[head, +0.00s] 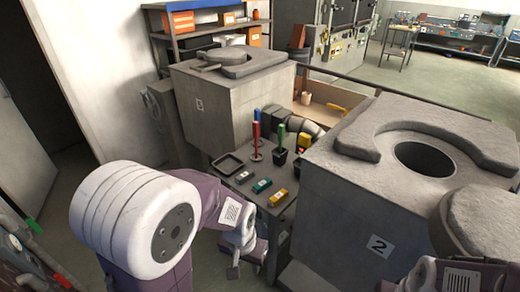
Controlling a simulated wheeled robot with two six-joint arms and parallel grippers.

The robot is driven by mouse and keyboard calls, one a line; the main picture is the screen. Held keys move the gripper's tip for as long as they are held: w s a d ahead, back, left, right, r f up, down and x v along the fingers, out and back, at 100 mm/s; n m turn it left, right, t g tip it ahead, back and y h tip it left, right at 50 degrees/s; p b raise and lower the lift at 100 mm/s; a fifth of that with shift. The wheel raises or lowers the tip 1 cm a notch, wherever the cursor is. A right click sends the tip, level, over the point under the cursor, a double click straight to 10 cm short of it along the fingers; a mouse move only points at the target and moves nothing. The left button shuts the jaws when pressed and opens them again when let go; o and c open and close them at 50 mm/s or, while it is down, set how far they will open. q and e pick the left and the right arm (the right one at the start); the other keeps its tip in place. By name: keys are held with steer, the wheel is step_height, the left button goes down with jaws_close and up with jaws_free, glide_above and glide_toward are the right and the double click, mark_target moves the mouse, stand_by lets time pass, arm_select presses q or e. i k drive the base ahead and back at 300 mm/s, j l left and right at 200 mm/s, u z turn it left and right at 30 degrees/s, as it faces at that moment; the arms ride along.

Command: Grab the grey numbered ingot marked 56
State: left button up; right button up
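Several small ingots lie on the small grey work table (284,217) in front of me. A dull grey ingot (244,177) is on the left, a teal one (262,186) in the middle and a yellow one (278,198) on the right. Their numbers are too small to read, so I cannot confirm which is marked 56. My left gripper (247,264) hangs low in front of the table's near edge, below and apart from the ingots. Its fingers look spread and empty. Part of my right arm shows at the lower right, but its gripper is out of the picture.
A large block furnace marked 2 (345,205) stands close on the right. Another marked 5 (225,105) stands behind the table. A dark tray (227,165), a red upright tool (256,137) and a black cup (280,156) crowd the table's back.

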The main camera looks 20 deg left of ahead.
mark_target(242, 179)
steer(key=i+j+z, duration=0.15)
steer(key=j, duration=0.4)
steer(key=j+z, duration=0.15)
steer(key=j, duration=0.45)
steer(key=i+j+z, duration=0.2)
steer(key=j, duration=0.35)
steer(key=k+j+z, duration=0.15)
steer(key=j, duration=0.45)
steer(key=j+z, duration=0.15)
steer(key=j, duration=0.45)
steer(key=j+z, duration=0.15)
steer(key=j, duration=0.4)
steer(key=k+j+z, duration=0.2)
steer(key=j, duration=0.4)
steer(key=j+z, duration=0.15)
steer(key=j, duration=0.4)
steer(key=i+j, duration=0.15)
steer(key=j, duration=0.15)
steer(key=i+j, duration=0.2)
